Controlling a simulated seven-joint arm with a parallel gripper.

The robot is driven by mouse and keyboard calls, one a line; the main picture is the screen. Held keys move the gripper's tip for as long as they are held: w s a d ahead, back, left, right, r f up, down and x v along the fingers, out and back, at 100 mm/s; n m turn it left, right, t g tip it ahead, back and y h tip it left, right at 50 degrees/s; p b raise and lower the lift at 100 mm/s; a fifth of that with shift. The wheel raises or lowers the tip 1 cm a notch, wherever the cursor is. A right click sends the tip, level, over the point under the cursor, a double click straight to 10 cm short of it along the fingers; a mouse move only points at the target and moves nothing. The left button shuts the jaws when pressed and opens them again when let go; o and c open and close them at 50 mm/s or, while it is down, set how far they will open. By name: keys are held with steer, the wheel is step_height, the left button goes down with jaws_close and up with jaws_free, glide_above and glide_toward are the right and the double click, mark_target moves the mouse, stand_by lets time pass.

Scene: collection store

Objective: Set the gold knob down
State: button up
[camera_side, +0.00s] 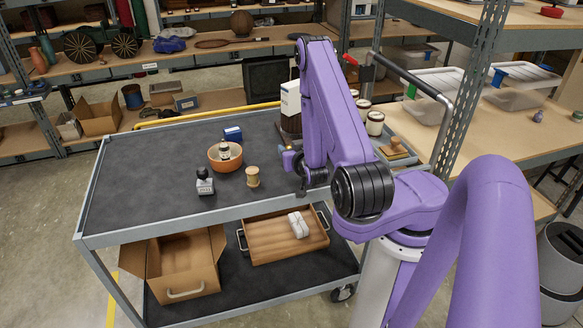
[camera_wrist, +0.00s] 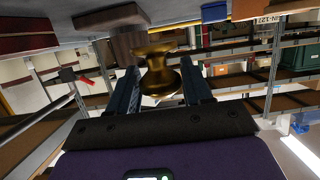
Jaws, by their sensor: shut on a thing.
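The gold knob (camera_wrist: 158,76) is a shiny, waisted piece between the two dark fingers of my gripper (camera_wrist: 160,88) in the wrist view. The fingers are shut on it. In the side view my gripper (camera_side: 291,160) is low over the right half of the dark-topped cart (camera_side: 140,180), to the right of a pale wooden spool (camera_side: 252,177). The knob is too small there to make out clearly. I cannot tell whether it touches the cart top.
An orange bowl (camera_side: 214,162) holding a small jar, a dark bottle (camera_side: 204,184) and a blue box (camera_side: 233,134) stand left of my gripper. White-lidded jars (camera_side: 375,124) and a wooden stamp (camera_side: 394,149) stand to its right. The cart top's left half is clear.

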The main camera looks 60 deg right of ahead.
mark_target(291, 176)
steer(key=shift+f, duration=2.85)
steer(key=shift+f, duration=0.2)
steer(key=o, duration=1.2)
steer(key=v, duration=0.7)
steer(key=shift+s+a+r, duration=0.1)
steer(key=shift+s+a, duration=0.1)
